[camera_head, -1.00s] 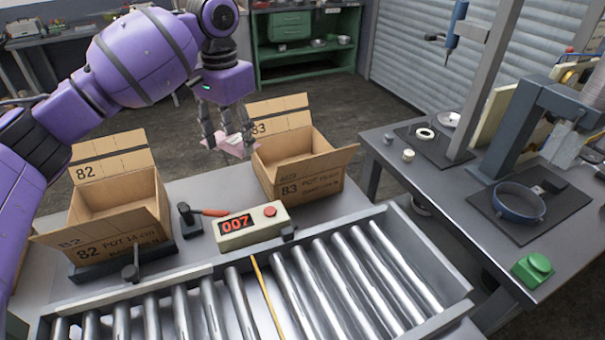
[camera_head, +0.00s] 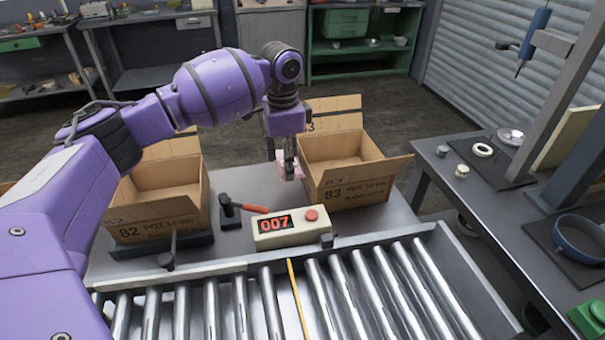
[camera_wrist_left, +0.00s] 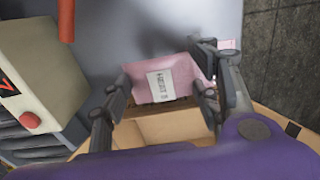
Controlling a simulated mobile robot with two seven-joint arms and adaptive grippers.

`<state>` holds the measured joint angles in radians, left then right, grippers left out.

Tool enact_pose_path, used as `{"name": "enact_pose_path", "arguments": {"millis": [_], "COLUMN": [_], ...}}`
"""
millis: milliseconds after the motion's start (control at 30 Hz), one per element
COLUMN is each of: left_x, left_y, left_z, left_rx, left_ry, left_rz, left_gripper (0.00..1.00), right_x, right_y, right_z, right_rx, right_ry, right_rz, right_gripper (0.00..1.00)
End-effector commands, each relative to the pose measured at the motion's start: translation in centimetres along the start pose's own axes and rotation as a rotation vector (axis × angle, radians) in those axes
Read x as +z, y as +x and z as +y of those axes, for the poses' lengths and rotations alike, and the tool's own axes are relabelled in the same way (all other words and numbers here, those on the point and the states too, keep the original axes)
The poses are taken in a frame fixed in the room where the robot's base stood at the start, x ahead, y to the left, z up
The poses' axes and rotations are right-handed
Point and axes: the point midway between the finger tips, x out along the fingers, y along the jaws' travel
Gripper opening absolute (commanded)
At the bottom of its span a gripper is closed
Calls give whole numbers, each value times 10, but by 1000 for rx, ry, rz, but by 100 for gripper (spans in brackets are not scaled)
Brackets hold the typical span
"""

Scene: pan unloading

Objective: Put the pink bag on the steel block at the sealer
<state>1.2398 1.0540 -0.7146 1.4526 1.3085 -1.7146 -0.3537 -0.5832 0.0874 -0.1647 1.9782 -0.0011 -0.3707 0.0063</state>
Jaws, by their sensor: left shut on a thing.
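The pink bag (camera_head: 281,158) is in my left gripper (camera_head: 288,172), just left of the open carton marked 83 in the head view. In the left wrist view the pink bag (camera_wrist_left: 160,80) with a white printed label sits between the fingers of my left gripper (camera_wrist_left: 160,92), which is shut on it. The fingers hide part of the bag in the head view. My right gripper is in neither view. I cannot make out the sealer or its steel block for certain.
Open cartons marked 83 (camera_head: 352,190) and 82 (camera_head: 155,225) stand on the grey table. A counter reading 007 (camera_head: 290,228) and a red-handled tool (camera_head: 242,207) are nearby. A roller conveyor (camera_head: 300,300) runs in front. A bench with a blue pan (camera_head: 583,238) is at right.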

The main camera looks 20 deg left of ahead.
Motion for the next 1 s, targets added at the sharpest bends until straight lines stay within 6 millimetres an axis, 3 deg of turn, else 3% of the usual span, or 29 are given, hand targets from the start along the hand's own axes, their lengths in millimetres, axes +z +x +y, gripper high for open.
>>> {"name": "enact_pose_path", "arguments": {"millis": [167,500,967,1000], "left_x": [0,1,1,1], "left_y": [15,68,75,75], "left_z": [0,0,0,0], "left_rx": [0,1,-1,-1], "left_ry": [-1,-2,-2,-1], "left_rz": [0,-2,0,0], "left_gripper": [23,23,23,62], "right_x": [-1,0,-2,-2], "right_y": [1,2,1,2], "right_z": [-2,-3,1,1], "right_rx": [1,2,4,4], "right_ry": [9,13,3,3], "right_rz": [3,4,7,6], "right_gripper": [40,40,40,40]}}
